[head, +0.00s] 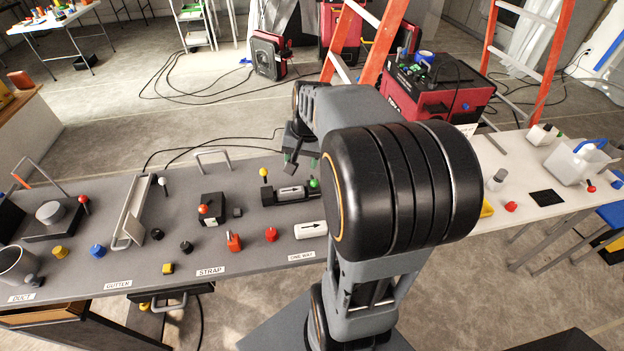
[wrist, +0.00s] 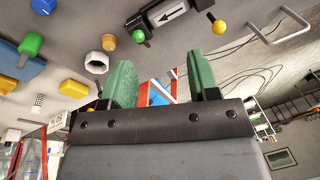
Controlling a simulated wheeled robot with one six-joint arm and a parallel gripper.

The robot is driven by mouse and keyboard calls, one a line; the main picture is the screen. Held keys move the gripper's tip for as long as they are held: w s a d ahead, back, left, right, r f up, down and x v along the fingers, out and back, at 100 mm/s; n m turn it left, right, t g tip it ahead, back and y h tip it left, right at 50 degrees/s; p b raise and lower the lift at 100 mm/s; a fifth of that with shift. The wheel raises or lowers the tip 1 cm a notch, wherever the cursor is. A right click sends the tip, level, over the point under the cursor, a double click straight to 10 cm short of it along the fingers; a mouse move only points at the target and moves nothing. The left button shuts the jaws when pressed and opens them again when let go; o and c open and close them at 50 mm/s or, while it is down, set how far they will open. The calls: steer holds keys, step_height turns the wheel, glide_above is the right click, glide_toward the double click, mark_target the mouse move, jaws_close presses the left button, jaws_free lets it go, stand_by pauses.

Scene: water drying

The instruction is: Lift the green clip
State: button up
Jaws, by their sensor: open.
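My gripper (wrist: 160,72) is open, with its two green finger pads apart and nothing between them. In the head view my gripper (head: 300,152) hangs above the far side of the grey bench, partly hidden by my arm. A green piece with a narrow stem (wrist: 31,44) lies at the left of the wrist view; I cannot tell for sure that it is the green clip. A round green knob (wrist: 138,36) sits at one end of a dark valve block with an arrow label. That green knob (head: 314,184) also shows beside my arm in the head view.
A yellow knob (head: 264,172) stands at the valve's other end. A white hex piece (wrist: 96,63) is near the green piece.

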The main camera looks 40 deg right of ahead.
mark_target(314, 181)
steer(key=w+d+f+m, duration=0.1)
steer(key=d+f+m, duration=0.2)
steer(key=d, duration=0.5)
steer(key=shift+y, duration=0.3)
steer(key=x, duration=0.6)
steer(key=p+x, duration=0.1)
steer(key=x, duration=0.6)
steer(key=shift+s+a+f, duration=0.15)
steer(key=shift+s+f, duration=0.05)
steer(key=c, duration=0.9)
steer(key=shift+r+g, duration=0.1)
steer(key=shift+g, duration=0.2)
